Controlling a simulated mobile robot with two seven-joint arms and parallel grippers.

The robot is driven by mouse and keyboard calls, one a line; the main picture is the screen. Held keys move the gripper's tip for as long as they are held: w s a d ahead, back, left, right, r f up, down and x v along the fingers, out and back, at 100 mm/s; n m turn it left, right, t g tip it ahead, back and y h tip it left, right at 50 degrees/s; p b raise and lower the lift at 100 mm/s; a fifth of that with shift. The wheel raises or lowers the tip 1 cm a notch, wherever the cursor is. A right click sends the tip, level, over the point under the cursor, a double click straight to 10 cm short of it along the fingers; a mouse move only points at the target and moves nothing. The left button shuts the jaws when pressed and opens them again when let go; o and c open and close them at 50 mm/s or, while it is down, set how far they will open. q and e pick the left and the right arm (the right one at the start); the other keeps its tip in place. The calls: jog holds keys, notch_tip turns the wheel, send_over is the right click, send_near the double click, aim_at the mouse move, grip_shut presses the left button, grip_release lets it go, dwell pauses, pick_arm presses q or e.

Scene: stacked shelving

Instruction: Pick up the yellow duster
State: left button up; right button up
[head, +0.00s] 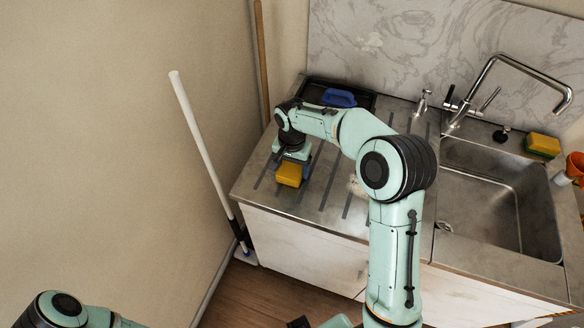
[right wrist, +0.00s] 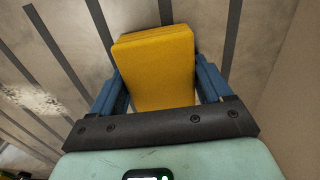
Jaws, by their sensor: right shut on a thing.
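The yellow duster (head: 289,173) is a yellow block at the left part of the metal counter in the head view. In the right wrist view the yellow duster (right wrist: 157,68) sits between the two blue fingers. My right gripper (head: 296,172) points down at the counter and is shut on it; the wrist view also shows this right gripper (right wrist: 160,92). I cannot tell whether the duster touches the counter. Part of my left arm shows at the bottom left of the head view, but its gripper is not visible.
A black tray (head: 312,84) with a blue-handled brush (head: 339,98) stands at the back. The sink (head: 490,195) and tap (head: 500,75) are to the right, with a yellow-green sponge (head: 543,144) on the rim. A white-handled mop (head: 200,140) leans at the left.

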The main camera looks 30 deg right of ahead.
aim_at(292, 167)
pick_arm(q)
jog(key=w+r+p, duration=0.1)
jog(key=r, duration=0.1)
jog(key=w+r+p, duration=0.2)
pick_arm(e)
notch_tip(292, 167, up, 20)
jog(key=shift+o, duration=0.9)
jog(key=shift+c, duration=0.4)
